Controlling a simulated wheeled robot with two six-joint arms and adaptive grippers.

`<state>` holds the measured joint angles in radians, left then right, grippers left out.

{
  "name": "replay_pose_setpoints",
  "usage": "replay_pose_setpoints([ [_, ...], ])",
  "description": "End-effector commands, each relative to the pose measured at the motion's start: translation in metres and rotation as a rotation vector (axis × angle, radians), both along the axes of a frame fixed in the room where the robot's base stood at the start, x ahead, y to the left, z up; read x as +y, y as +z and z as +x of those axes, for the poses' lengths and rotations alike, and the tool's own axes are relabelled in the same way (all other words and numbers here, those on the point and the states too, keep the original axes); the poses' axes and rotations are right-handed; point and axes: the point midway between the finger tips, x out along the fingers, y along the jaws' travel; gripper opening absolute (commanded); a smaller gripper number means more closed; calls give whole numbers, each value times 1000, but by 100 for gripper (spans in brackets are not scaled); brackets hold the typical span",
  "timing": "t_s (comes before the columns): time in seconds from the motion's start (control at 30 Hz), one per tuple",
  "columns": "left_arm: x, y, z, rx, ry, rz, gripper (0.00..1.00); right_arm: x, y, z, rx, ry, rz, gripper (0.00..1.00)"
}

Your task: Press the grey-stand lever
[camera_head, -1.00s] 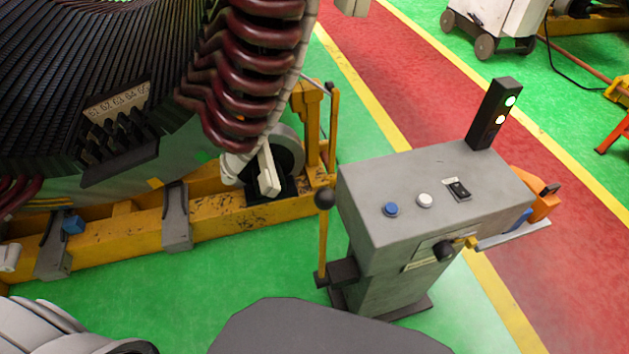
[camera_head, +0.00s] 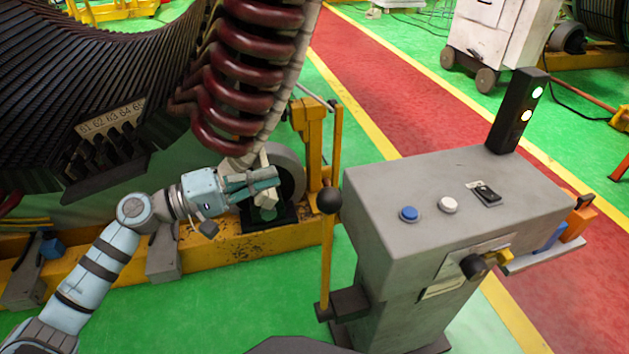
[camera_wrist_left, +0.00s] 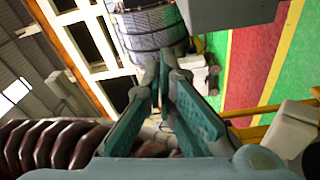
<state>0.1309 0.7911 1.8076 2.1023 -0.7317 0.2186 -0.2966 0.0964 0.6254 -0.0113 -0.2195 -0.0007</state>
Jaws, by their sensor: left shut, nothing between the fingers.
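The grey stand (camera_head: 400,240) stands on the right of centre in the head view. Its lever (camera_head: 326,262) is an upright yellow rod on the stand's left side, topped by a black ball knob (camera_head: 329,199). My left gripper (camera_head: 274,178) is shut and empty, pointing right toward the lever. It is apart from the knob, to its left and a little higher in the picture. In the left wrist view the two teal fingers (camera_wrist_left: 168,62) come together at their tips with nothing between them. My right gripper is not in view.
The large stator (camera_head: 90,85) with dark red coils (camera_head: 235,90) fills the upper left. A yellow beam frame (camera_head: 240,235) with a roller runs below it. The stand's top carries a blue button (camera_head: 409,214), a white button (camera_head: 448,205) and a black signal post (camera_head: 517,110).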

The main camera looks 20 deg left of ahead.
Motion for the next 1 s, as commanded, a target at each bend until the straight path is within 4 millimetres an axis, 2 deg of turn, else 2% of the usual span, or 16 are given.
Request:
replay_pose_setpoints([
  [0.17, -4, 0, 4, -1, 3, -3, 0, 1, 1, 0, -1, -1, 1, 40],
  [0.27, -13, 2, 12, -3, 1, -5, 0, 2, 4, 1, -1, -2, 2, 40],
  [0.67, -78, 4, 66, 0, 1, -5, 0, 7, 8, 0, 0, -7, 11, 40],
  [0.8, -85, -3, 43, 3, 2, 2, 0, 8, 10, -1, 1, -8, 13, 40],
  [1.0, -90, -6, 29, 2, 3, 0, 0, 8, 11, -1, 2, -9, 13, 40],
])
